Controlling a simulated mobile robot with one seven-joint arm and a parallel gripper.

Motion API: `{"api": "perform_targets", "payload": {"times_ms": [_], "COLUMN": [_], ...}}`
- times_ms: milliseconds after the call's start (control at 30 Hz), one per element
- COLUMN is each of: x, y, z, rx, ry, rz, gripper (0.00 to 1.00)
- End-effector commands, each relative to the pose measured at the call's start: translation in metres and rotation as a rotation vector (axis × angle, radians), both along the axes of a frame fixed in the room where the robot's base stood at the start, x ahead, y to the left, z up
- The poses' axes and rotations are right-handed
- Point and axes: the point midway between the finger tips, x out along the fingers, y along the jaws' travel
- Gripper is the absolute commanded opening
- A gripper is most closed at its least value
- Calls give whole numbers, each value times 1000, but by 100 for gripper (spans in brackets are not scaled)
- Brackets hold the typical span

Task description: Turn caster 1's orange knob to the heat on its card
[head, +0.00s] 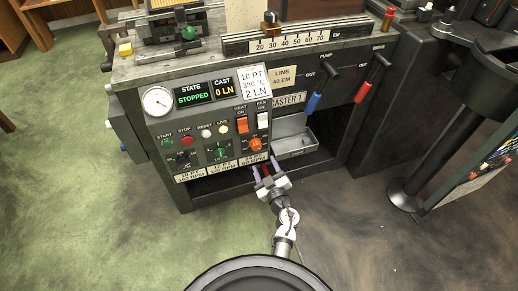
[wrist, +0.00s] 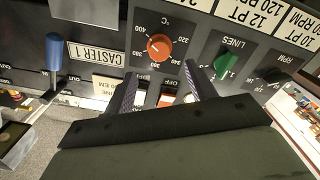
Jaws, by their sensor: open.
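Caster 1's orange knob (head: 255,144) is on the lower right of the control panel, under the switches. In the wrist view the orange knob (wrist: 159,47) sits in a dark temperature dial marked in °C, with numbers up to 400 around it. Its exact pointer setting is too small to read surely. The card (head: 254,83) at the panel's upper right reads 10 PT, 380 °C, 2 LN. My gripper (head: 264,167) is open and empty, just below and in front of the knob. In the wrist view its fingers (wrist: 161,70) are spread to either side below the knob, apart from it.
A green LINES knob (wrist: 226,65) is right of the orange knob in the wrist view. The orange HEAT ON switch (head: 242,125) and white FAN ON switch (head: 263,119) are above it in the head view. A metal tray (head: 294,146) and blue-handled lever (head: 313,104) are to its right.

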Motion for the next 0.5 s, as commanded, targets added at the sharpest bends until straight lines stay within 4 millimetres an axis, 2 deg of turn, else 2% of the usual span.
{"api": "perform_targets", "payload": {"times_ms": [33, 200, 400, 500], "x": [13, 47, 73, 80], "y": [4, 15, 24, 26], "z": [1, 0, 0, 0], "rx": [0, 0, 0, 0], "ry": [-3, -3, -2, -2], "rz": [0, 1, 1, 1], "gripper": [56, 56, 56, 56]}}
